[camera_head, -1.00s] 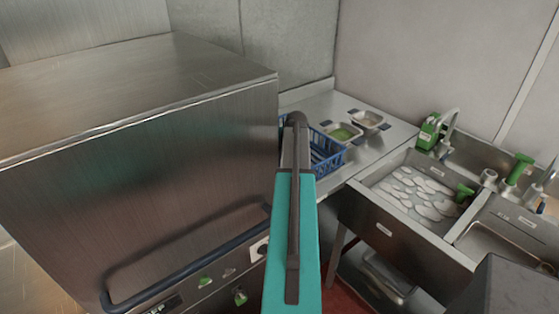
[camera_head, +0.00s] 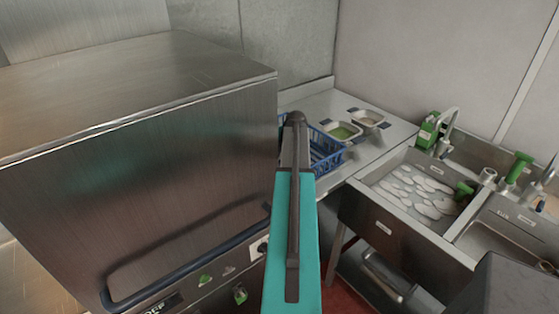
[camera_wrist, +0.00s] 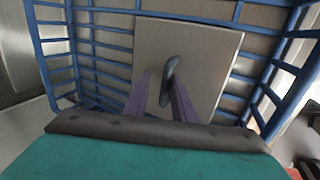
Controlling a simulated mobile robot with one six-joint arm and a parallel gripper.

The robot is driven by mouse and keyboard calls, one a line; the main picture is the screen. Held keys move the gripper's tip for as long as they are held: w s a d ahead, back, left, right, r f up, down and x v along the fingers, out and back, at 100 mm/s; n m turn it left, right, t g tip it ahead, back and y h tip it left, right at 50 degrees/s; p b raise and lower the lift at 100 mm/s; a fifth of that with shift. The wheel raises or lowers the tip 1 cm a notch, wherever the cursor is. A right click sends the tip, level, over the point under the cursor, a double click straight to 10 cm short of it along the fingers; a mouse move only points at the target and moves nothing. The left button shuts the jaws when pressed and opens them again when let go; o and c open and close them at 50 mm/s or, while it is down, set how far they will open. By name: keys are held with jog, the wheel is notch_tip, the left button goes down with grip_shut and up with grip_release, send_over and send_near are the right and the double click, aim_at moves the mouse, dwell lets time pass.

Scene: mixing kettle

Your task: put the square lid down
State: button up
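The square lid (camera_wrist: 205,62) is a flat grey plate with a dark upright handle (camera_wrist: 168,82) at its middle. In the wrist view it lies inside the blue basket (camera_wrist: 88,50), near the basket's slatted bars. My gripper (camera_wrist: 162,77) has its two fingers apart, one on each side of the handle. A gap shows between the left finger and the handle; whether the right finger touches it I cannot tell. In the head view the blue basket (camera_head: 327,152) stands on the steel counter, partly behind my arm. The lid and fingertips are hidden there.
A large steel machine (camera_head: 140,140) with a dark bar handle stands close on the left. Two small food trays (camera_head: 343,132) sit on the counter (camera_head: 393,138) behind the basket. A sink (camera_head: 410,190) with several pale pieces is at the right.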

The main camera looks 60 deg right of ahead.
jog(key=shift+s, duration=0.15)
jog(key=b+v, duration=0.3)
jog(key=v, duration=0.9)
dwell(1.0)
